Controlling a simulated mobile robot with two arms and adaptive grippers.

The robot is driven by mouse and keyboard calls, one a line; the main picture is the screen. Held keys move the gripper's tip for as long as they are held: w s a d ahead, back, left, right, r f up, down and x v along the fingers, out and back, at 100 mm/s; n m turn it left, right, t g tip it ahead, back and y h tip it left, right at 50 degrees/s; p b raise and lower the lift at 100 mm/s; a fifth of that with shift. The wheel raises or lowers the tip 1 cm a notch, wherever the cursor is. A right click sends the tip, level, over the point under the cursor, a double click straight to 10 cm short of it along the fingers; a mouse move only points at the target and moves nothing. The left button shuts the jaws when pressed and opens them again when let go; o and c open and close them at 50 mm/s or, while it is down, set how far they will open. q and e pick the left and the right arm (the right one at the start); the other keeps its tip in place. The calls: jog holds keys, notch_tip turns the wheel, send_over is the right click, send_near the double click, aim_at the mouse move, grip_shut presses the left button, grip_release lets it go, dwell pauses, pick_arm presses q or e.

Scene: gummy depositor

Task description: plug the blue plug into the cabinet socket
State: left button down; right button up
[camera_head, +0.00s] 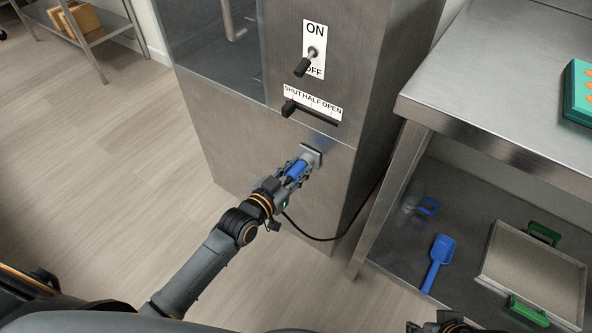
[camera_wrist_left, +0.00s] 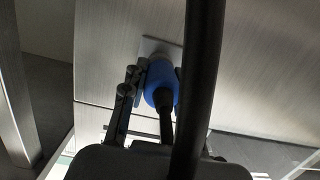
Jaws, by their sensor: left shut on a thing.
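The blue plug (camera_head: 296,169) is held between the fingers of my left gripper (camera_head: 294,172), at the front of the metal cabinet (camera_head: 235,135). The grey socket plate (camera_head: 311,154) is on the lower cabinet front, right at the plug's far end. In the left wrist view the blue plug (camera_wrist_left: 160,84) points at the socket plate (camera_wrist_left: 158,47) and its front meets or overlaps it; how deep it sits is hidden. A black cable (camera_head: 312,237) hangs from the plug and runs right. My right gripper (camera_head: 447,326) shows only partly at the bottom edge.
Above the socket are an ON/OFF switch (camera_head: 312,52) and a SHUT/HALF/OPEN lever (camera_head: 289,108). A steel table (camera_head: 480,90) stands on the right; its lower shelf holds a blue scoop (camera_head: 439,258) and a tray with green handles (camera_head: 530,270). The floor on the left is clear.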

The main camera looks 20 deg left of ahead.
pick_arm(q)
jog(key=c, duration=0.9)
grip_release()
jog(key=shift+c, duration=0.2)
jog(key=shift+s, duration=0.15)
jog(key=shift+s+a, duration=0.15)
jog(key=shift+s, duration=0.15)
jog(key=v, duration=1.1)
